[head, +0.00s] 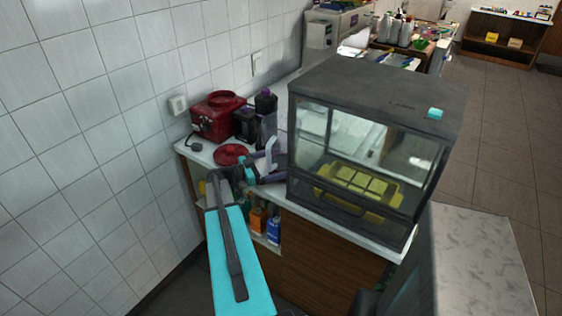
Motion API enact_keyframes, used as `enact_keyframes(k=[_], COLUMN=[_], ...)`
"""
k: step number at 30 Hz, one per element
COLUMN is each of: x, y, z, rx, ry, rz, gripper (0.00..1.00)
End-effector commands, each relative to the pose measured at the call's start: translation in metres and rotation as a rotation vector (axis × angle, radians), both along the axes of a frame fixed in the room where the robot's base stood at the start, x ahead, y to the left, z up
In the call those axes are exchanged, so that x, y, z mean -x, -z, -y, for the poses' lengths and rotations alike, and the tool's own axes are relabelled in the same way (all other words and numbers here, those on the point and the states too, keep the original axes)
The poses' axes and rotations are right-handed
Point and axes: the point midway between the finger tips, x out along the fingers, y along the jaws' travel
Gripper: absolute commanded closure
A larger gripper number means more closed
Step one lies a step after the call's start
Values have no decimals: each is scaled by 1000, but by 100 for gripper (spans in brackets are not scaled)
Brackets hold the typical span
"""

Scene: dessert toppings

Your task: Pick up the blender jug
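A tall dark container with a purplish lid, which looks like the blender jug (266,112), stands upright on the white counter (200,153) beside a dark appliance (244,123). The end of my arm, with my gripper (270,152), shows just in front of the jug's lower part in the head view. The gripper is small and seen from behind, so its fingers and any contact with the jug cannot be made out. The jug's base is partly hidden behind it.
A red appliance (217,116) and a round red lid (231,154) are to the left. A glass display case (376,130) with yellow trays (352,190) stands close on the right. Bottles (273,230) are on a shelf below. A tiled wall borders the left.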

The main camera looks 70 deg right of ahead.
Motion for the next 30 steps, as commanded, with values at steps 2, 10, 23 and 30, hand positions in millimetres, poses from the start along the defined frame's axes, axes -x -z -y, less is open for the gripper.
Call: enact_keyframes(k=[2,10,23,30], x=[3,3,3,2], y=[0,1,0,1], z=[2,3,3,2], rx=[-1,0,0,0], ry=[0,-1,-1,-1], rz=[-1,0,0,0], gripper=[0,0,20,61])
